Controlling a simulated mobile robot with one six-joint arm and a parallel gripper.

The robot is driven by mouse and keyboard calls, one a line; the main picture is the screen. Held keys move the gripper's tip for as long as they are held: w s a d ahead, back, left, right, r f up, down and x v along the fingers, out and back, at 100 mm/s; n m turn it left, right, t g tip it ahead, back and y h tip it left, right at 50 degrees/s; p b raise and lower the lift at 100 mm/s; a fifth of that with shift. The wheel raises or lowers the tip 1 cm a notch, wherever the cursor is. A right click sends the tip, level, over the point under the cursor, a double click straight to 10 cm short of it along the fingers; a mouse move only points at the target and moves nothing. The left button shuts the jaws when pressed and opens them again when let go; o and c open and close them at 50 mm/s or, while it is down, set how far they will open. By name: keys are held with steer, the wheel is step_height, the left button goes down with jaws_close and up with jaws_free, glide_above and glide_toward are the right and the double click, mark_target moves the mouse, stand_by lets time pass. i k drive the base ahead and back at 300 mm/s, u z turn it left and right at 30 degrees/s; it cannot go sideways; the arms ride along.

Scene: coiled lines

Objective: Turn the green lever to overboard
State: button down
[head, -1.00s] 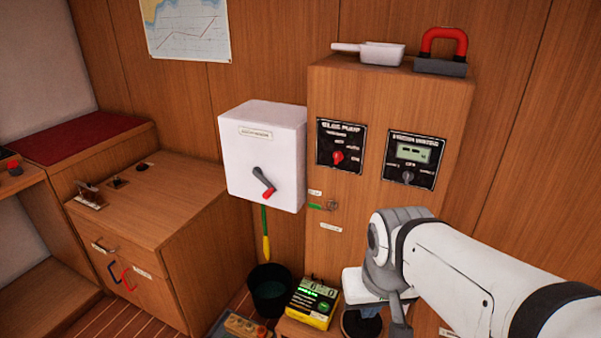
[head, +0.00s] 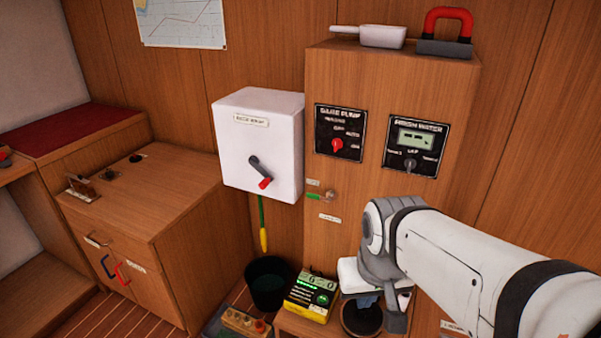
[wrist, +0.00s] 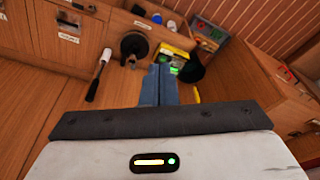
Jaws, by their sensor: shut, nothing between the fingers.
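The green lever (head: 314,197) is on the front of the tall wooden cabinet in the head view. It points left from a small brass-coloured fitting. One small label (head: 312,182) is above it and another (head: 330,218) below; neither can be read. My gripper (wrist: 160,70) shows in the wrist view with its blue fingers together and nothing between them. In the head view it is mostly hidden behind my arm, below and to the right of the lever and apart from it. I cannot make out the lever in the wrist view.
A white box with a red-tipped crank (head: 258,130) hangs left of the lever. A black bucket (head: 268,285) and a yellow-green box (head: 312,295) stand below. Two black dial panels (head: 340,132) are above the lever. The cabinet front around the lever is clear.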

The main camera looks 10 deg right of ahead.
mark_target(314, 197)
steer(key=z, duration=0.05)
steer(key=k, duration=1.2)
steer(key=u, duration=0.4)
steer(key=i, duration=1.9)
steer(key=z, duration=0.6)
